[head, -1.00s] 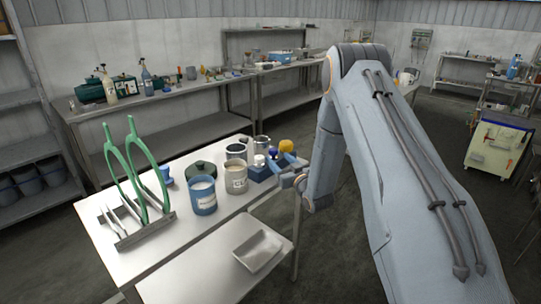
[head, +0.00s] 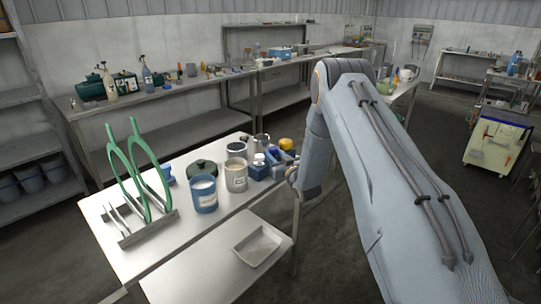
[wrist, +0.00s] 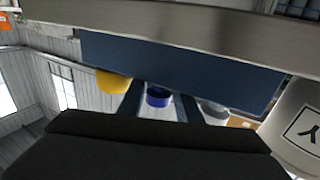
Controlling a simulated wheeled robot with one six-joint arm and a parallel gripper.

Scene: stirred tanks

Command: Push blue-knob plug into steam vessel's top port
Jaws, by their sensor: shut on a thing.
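The blue-knob plug (wrist: 158,97) shows in the wrist view, with my gripper (wrist: 160,106) shut on it, one finger on each side. The knob is close against a dark blue block (wrist: 180,65), which also shows in the head view (head: 258,172) at the table's right end. A yellow knob (wrist: 113,82) and a grey-white knob (wrist: 213,108) are on either side of the fingers. The plug's lower part is hidden. A pale labelled vessel (head: 236,178) and a blue labelled vessel (head: 203,194) stand left of the block; I cannot tell which is the steam vessel.
A white tray (head: 257,246) is on the lower shelf in front. A long bench with bottles runs behind.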

